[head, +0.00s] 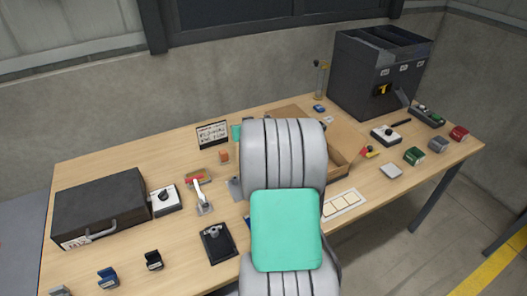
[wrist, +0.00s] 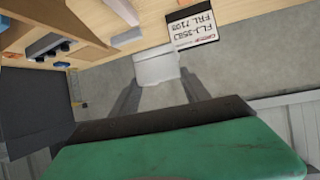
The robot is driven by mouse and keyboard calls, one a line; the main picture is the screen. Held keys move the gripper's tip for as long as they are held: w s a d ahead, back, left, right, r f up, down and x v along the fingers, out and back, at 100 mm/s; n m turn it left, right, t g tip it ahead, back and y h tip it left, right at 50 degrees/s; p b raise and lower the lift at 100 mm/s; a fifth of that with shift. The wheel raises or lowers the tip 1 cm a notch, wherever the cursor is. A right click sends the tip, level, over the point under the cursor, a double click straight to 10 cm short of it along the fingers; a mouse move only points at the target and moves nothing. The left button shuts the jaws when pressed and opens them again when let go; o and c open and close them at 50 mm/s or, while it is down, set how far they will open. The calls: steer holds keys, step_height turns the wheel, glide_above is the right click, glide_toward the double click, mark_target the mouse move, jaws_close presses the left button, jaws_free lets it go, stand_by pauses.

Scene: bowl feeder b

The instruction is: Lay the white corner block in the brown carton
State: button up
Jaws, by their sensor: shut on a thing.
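The white corner block (wrist: 156,68) is between the fingertips of my gripper (wrist: 157,82) in the wrist view. The gripper is shut on it and holds it up off the table. In the head view my own arm hides the gripper and the block. The brown carton (head: 347,143) stands open at the back middle of the table in the head view. My arm covers its left and front parts, so I cannot see all of its inside.
A lettered sign (head: 212,134) stands left of the carton; it also shows in the wrist view (wrist: 192,26). A tall black cabinet (head: 365,80) stands behind right. A black case (head: 100,205) and several small devices lie left; several small coloured items lie right.

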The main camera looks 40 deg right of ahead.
steer(key=f+b, duration=0.3)
steer(key=f, duration=0.5)
steer(key=f+b, duration=0.3)
steer(key=f, duration=0.5)
steer(key=shift+s+f, duration=0.2)
steer(key=shift+f, duration=0.15)
steer(key=shift+f+b, duration=0.2)
steer(key=shift+b, duration=0.25)
steer(key=o, duration=1.3)
steer(key=shift+r, duration=0.15)
